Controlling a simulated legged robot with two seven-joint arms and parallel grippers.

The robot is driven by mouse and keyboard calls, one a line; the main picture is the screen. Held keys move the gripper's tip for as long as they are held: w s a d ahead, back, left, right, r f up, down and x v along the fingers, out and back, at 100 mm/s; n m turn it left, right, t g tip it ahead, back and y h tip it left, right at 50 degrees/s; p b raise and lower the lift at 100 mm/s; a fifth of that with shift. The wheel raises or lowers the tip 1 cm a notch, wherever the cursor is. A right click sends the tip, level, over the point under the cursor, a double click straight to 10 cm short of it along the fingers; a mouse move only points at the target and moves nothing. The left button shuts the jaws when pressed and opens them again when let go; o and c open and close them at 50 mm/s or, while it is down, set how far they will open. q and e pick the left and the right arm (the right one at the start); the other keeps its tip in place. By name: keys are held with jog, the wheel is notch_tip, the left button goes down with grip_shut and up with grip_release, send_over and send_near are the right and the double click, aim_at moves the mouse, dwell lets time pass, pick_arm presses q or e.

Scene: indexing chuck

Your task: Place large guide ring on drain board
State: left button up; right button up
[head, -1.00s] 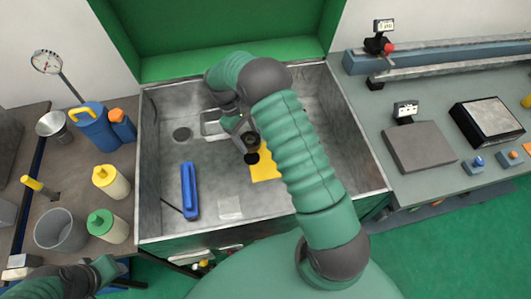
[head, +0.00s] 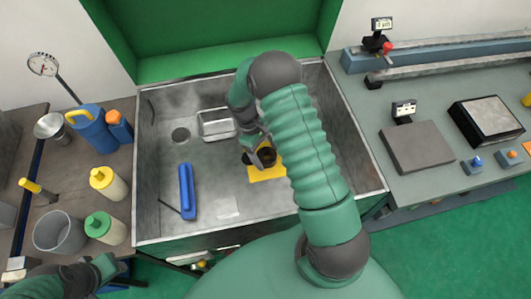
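A dark round piece, which looks like the large guide ring (head: 267,157), is at the fingers of my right gripper (head: 258,152). The gripper appears shut on it, though its fingers are small and partly hidden. The ring shows over the yellow board (head: 267,175), likely the drain board, on the basin floor. I cannot tell whether the ring touches the board. My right forearm hides the area to the right. My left gripper (head: 108,268) is low at the left, outside the basin, and its fingers are unclear.
The metal basin (head: 155,228) has raised walls. A rectangular metal tray (head: 217,123), a drain hole (head: 180,135) and a blue bar (head: 187,190) are inside. Bottles (head: 106,183) and a bucket (head: 60,233) stand on the left bench.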

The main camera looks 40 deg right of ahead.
jog(key=shift+o, duration=0.4)
jog(key=shift+a+r, duration=0.1)
jog(key=shift+r, duration=0.05)
jog(key=shift+w+r, duration=0.15)
jog(key=shift+r, duration=0.1)
jog(key=w+a, duration=0.1)
jog(key=w, duration=0.2)
jog(key=w+a+b, duration=0.1)
jog(key=w, duration=0.3)
jog(key=w+a+b, duration=0.1)
jog(key=w, duration=0.3)
jog(key=shift+w+a+r, duration=0.1)
jog(key=shift+w+r, duration=0.05)
jog(key=shift+r, duration=0.05)
jog(key=shift+w+a+r, duration=0.15)
jog(key=shift+w, duration=0.05)
